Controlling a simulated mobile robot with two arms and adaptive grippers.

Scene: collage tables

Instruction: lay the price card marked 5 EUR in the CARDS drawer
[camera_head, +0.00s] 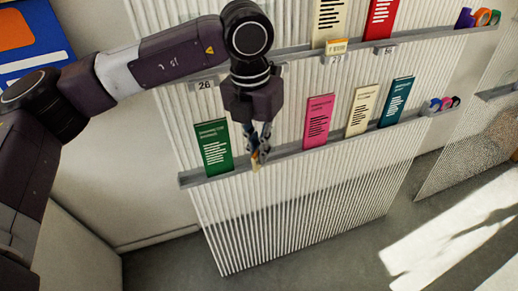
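My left gripper (259,156) points down in front of the lower shelf rail, beside the green leaflet. No drawer marked CARDS is in view. My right gripper is not in view.
The ribbed white display panel (290,225) has an upper rail (300,53) and a lower rail (285,155). A green leaflet (213,147), a pink one (318,120), a cream one (362,110) and a teal one (396,101) stand on the lower rail. Floor lies clear below.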

